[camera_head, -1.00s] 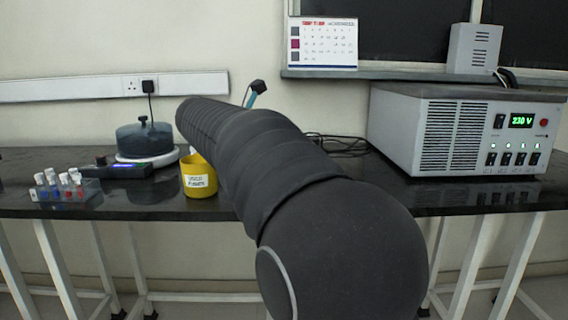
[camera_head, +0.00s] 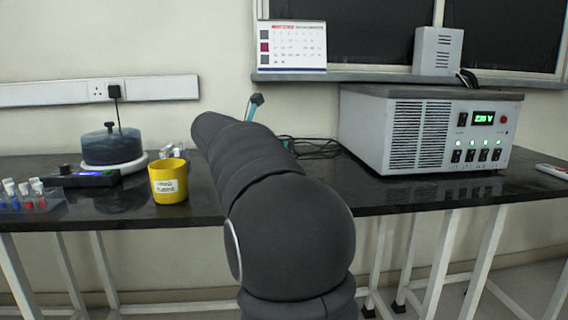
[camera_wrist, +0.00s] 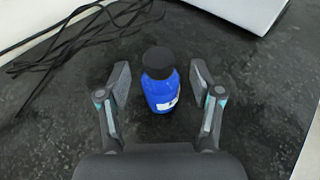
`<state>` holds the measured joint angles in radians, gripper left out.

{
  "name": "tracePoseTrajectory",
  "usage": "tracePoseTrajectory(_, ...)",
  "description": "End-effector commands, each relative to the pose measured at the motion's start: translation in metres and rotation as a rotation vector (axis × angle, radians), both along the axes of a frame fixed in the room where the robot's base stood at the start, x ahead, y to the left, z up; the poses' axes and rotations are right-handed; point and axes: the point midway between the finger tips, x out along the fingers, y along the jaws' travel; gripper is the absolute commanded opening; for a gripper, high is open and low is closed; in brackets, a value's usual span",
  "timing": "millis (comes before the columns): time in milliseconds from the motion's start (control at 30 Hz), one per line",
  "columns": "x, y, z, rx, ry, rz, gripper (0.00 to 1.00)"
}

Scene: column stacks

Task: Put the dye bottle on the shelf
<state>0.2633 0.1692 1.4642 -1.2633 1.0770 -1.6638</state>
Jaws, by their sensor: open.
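The dye bottle (camera_wrist: 162,90) is blue with a black cap and a white label. In the wrist view it stands upright on the dark bench, between the fingers of my gripper (camera_wrist: 160,82). The fingers are open, one on each side, with gaps to the bottle. In the head view my arm hides the bottle; only a small teal and dark part of my gripper (camera_head: 253,106) shows beyond the arm. The shelf (camera_head: 380,75) is the grey ledge along the wall below the dark window panes.
On the shelf stand a calendar (camera_head: 292,46) and a grey box (camera_head: 437,52), with free room between. A power supply (camera_head: 425,130) stands right of my arm. Black cables (camera_wrist: 75,45) lie near the bottle. A yellow cup (camera_head: 168,182) and a tube rack (camera_head: 28,200) are left.

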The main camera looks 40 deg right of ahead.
Motion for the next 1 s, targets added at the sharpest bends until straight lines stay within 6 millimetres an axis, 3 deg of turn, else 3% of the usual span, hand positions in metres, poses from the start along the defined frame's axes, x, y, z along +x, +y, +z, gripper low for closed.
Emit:
tracePoseTrajectory(200, 0.007, -0.027, -0.011, 0.0, 0.0, -0.001, 0.65)
tracePoseTrajectory(467, 0.008, -0.03, -0.011, 0.0, 0.0, 0.001, 0.65)
tracePoseTrajectory(733, 0.008, -0.03, -0.012, 0.001, 0.0, 0.001, 0.0)
tracePoseTrajectory(1000, 0.009, -0.03, -0.013, 0.003, 0.002, 0.0, 0.0)
